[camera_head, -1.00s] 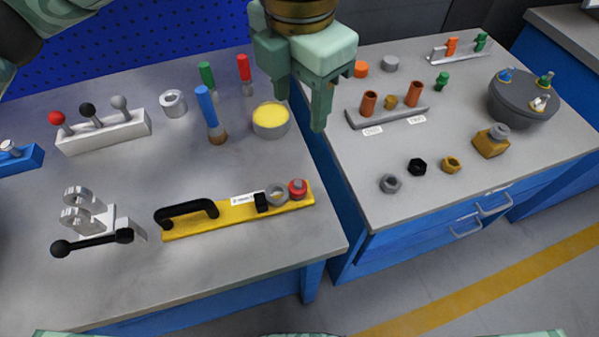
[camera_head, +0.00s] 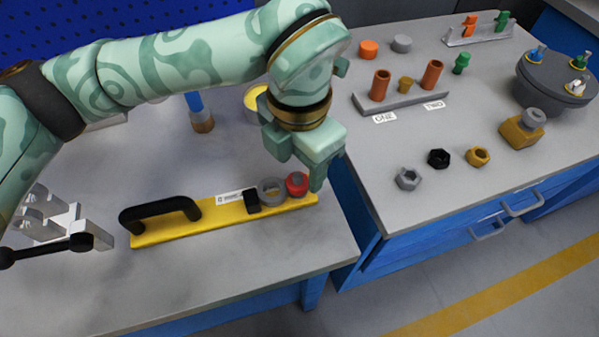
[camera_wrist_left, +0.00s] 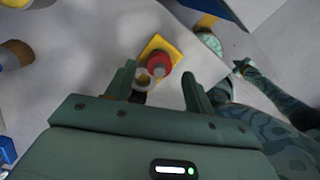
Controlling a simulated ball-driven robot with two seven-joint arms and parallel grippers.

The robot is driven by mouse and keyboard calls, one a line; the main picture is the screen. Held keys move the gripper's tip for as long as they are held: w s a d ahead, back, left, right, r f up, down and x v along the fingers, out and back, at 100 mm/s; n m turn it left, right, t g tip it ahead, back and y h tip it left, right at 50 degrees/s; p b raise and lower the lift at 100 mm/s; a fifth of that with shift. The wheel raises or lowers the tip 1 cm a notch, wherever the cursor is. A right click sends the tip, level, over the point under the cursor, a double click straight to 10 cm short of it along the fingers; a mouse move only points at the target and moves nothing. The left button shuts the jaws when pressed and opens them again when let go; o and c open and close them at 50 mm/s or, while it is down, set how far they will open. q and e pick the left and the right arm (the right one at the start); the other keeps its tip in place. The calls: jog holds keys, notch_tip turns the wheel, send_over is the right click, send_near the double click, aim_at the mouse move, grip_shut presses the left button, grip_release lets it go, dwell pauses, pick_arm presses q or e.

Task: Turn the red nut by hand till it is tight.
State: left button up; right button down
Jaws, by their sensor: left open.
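The red nut (camera_head: 297,184) sits at the right end of a yellow plate (camera_head: 158,232) on the near bench, around a grey stud top. It also shows in the left wrist view (camera_wrist_left: 159,64). A grey ring (camera_head: 271,190) lies beside it on the plate. My left gripper (camera_head: 318,180) is open and empty, just above and behind the nut in the head view. In the left wrist view its fingers (camera_wrist_left: 158,76) stand to either side of the nut, apart from it. A small forked end of my right arm (camera_wrist_left: 241,67) seems to show there, too small to read.
A black handle (camera_head: 160,210) and a black block (camera_head: 251,201) are on the plate. A metal clevis with a black bar (camera_head: 45,248) stands at left. Across a gap, the other bench holds loose nuts (camera_head: 408,179) and a tube rack (camera_head: 405,100).

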aim_at(299, 179)
pick_arm(q)
notch_tip(299, 179, down, 3)
jog(key=shift+f+b, duration=0.2)
jog(key=shift+b, duration=0.2)
jog(key=c, duration=1)
